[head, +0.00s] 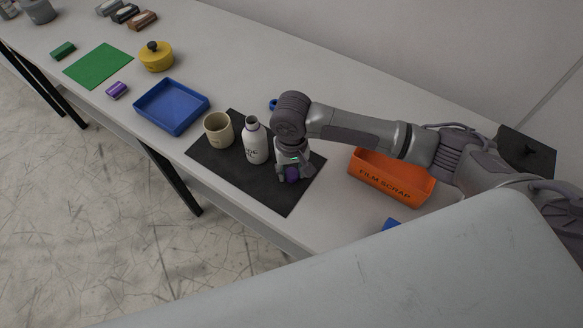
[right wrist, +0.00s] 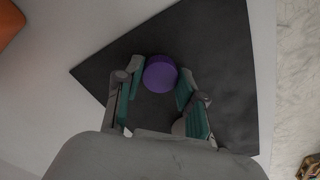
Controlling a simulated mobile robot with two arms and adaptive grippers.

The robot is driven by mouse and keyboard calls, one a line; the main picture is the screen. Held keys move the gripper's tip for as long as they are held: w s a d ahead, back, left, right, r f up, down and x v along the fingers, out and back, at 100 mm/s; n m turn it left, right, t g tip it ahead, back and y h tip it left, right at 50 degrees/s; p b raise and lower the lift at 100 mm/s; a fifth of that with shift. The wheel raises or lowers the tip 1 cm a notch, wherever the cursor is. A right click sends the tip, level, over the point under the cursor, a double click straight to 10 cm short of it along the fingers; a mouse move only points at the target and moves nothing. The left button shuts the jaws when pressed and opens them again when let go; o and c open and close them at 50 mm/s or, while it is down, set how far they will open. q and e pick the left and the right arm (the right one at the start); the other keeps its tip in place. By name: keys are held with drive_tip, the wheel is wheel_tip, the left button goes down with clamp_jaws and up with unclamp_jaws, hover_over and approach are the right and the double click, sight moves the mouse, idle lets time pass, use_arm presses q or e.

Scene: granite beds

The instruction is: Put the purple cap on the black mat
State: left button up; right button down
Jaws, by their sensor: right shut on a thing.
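The purple cap (head: 292,174) is between the fingers of my right gripper (head: 291,172), over the right part of the black mat (head: 272,196). In the right wrist view the cap (right wrist: 160,74) shows as a round purple top between the fingertips, with the mat (right wrist: 221,62) below and around it. My right gripper is shut on the cap and points down. The cap is at or just above the mat; I cannot tell whether it touches. My left gripper is not in view.
A white bottle (head: 256,147) and a beige cup (head: 219,131) stand on the mat, left of the gripper. An orange FILM SCRAP bin (head: 391,184) is to the right. A blue tray (head: 172,107) lies left of the mat. The mat's front corner is clear.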

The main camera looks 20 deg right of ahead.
sight(291, 173)
drive_tip(key=shift+f, duration=0.1)
drive_tip(key=c, duration=0.7)
unclamp_jaws()
wheel_tip(291, 173, up, 12)
drive_tip(key=b, duration=0.1)
